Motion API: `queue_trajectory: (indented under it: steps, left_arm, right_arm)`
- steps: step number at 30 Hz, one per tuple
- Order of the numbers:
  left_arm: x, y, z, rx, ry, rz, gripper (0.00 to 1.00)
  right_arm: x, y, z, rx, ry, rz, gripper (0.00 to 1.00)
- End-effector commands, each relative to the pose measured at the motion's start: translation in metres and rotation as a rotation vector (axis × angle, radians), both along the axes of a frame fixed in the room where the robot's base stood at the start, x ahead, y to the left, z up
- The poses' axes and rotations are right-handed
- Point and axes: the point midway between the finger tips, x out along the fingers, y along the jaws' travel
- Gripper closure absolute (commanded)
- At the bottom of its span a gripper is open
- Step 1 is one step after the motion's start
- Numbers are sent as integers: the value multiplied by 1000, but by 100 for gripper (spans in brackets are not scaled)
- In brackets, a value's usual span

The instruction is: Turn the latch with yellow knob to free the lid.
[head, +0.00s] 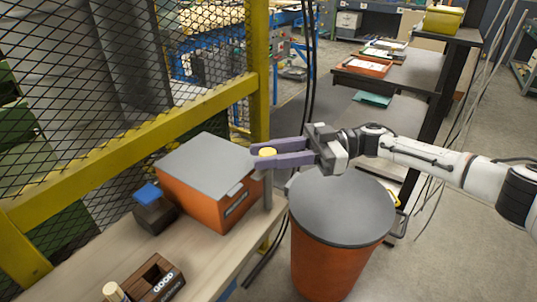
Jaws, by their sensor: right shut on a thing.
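The orange box with a grey lid (205,165) stands on the wooden bench, lid down. The yellow knob (267,152) shows at the box's right side, between the purple fingers of my right gripper (267,154). My right gripper is shut on the yellow knob, reaching in from the right. The fingers hide part of the knob, and the latch under it cannot be made out. A grey tab shows on the lid's front edge. My left gripper is not in view.
A large orange bin with a grey lid (340,210) stands right of the bench, below my right arm. A dark block with a blue top (150,205) and a wooden holder (155,280) are on the bench (215,262). A yellow-framed mesh fence (130,120) runs behind.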

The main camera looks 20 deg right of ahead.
Motion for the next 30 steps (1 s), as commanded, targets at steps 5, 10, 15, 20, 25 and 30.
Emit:
queue_trajectory:
  steps: [5, 10, 15, 20, 25, 30]
  left_arm:
    - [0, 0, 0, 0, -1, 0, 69]
    - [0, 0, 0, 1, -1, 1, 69]
    - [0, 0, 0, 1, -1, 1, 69]
    - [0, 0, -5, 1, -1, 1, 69]
    - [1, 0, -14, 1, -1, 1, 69]
    - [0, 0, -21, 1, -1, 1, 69]
  right_arm:
    - [0, 1, 0, 1, -1, 2, 61]
    - [0, 1, 0, 1, -1, 1, 54]
    - [0, 0, 0, 0, -1, 0, 54]
    - [-1, -16, -2, 0, -1, -3, 54]
    - [-5, -49, -3, -1, -1, -4, 54]
    - [-8, -80, -2, 0, -1, -2, 54]
